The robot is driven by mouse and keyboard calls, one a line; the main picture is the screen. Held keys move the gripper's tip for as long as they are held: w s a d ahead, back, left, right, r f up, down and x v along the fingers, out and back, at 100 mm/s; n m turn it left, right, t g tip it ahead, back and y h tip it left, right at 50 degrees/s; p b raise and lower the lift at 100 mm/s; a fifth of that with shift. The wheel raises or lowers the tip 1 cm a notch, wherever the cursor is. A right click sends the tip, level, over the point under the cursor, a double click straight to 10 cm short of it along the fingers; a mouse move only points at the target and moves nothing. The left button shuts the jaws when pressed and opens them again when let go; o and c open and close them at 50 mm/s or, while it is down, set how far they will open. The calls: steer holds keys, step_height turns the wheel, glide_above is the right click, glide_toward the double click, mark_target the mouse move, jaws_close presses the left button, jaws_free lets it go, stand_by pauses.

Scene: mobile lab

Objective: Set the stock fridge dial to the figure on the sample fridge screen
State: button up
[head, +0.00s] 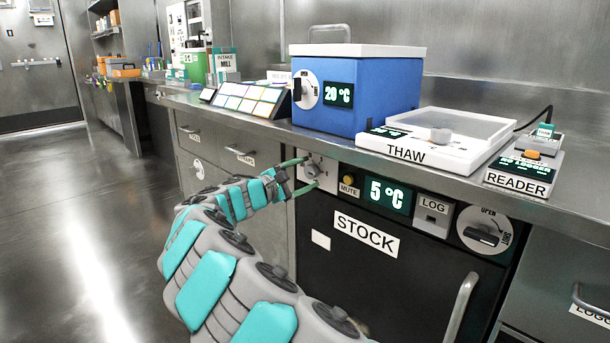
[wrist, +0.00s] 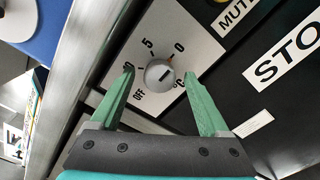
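The stock fridge (head: 340,270) is the dark unit under the counter, labelled STOCK, and its screen (head: 387,195) reads 5 °C. Its small round grey dial (wrist: 158,76) has a printed scale with OFF, 5 and 0; another figure is partly hidden by a finger. An orange mark shows at the dial's upper right, towards the 0; the exact setting is unclear. My gripper (wrist: 159,74) is open, one green finger on each side of the dial, with gaps visible. It also shows in the head view (head: 311,173). No screen labelled as the sample fridge's is visible.
A blue box (head: 345,108) on the counter has its own dial and a screen reading 20 °C. The counter edge overhangs above. Floor at left is clear.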

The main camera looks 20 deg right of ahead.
steer(key=v, duration=0.7)
steer(key=shift+s+a, duration=0.15)
steer(key=shift+a, duration=0.2)
steer(key=s+d+r+m+g+y+p, duration=0.25)
steer(key=s+d+m+g, duration=0.35)
steer(key=s, duration=0.5)
steer(key=s+d+f+m+y+p, duration=0.1)
steer(key=s+d+f+m+y, duration=0.1)
steer(key=s, duration=0.5)
steer(key=s+d+f+m+y, duration=0.1)
steer(key=s+f+y, duration=0.1)
steer(key=s, duration=0.4)
steer(key=s+a+f+y+p, duration=0.1)
steer(key=s+a+f+y, duration=0.2)
steer(key=s+a, duration=0.4)
steer(key=s+a+f+m+g+y+p, duration=0.1)
steer(key=s+a+f+y, duration=0.2)
steer(key=s+a, duration=0.4)
steer(key=s+a+f+g+y+p, duration=0.1)
steer(key=s+a+f+y+p, duration=0.1)
steer(key=s+a, duration=0.5)
steer(key=s+f+y, duration=0.1)
steer(key=s+y, duration=0.1)
steer(key=s, duration=0.1)
steer(key=shift+s+a+m, duration=0.25)
steer(key=shift+s+m, duration=0.05)
steer(key=shift+s, duration=0.05)
